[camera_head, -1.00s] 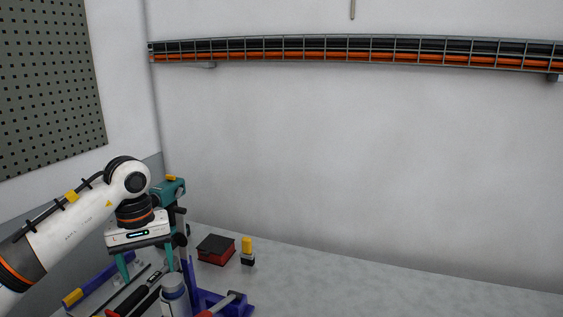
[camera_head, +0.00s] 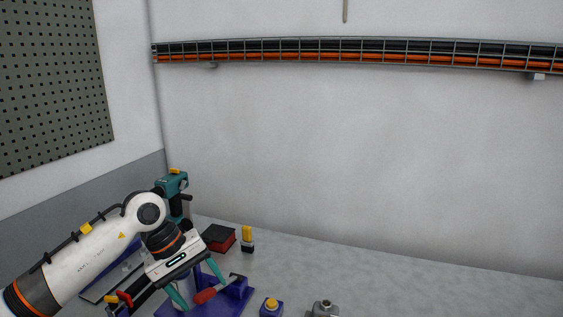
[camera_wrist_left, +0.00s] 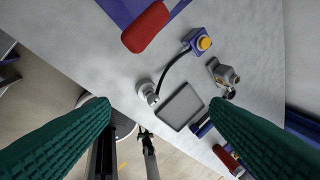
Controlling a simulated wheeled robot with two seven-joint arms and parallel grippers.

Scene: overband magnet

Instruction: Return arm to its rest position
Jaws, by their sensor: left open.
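My left gripper (camera_head: 197,282) comes in from the left in the head view, with its teal fingers spread apart and nothing between them. It is above the left part of the bench, in front of a blue stand (camera_head: 236,291) and a red-handled tool (camera_head: 206,296). In the left wrist view the two teal fingers (camera_wrist_left: 150,138) are wide apart, with bench surface and a grey tray (camera_wrist_left: 180,107) seen beyond them.
A blue box with a yellow button (camera_head: 271,305) and a grey metal part (camera_head: 323,308) lie at the front. A red and black box (camera_head: 218,238) and a yellow-black item (camera_head: 247,239) stand behind. A teal machine (camera_head: 172,190) is at the back left. The bench to the right is clear.

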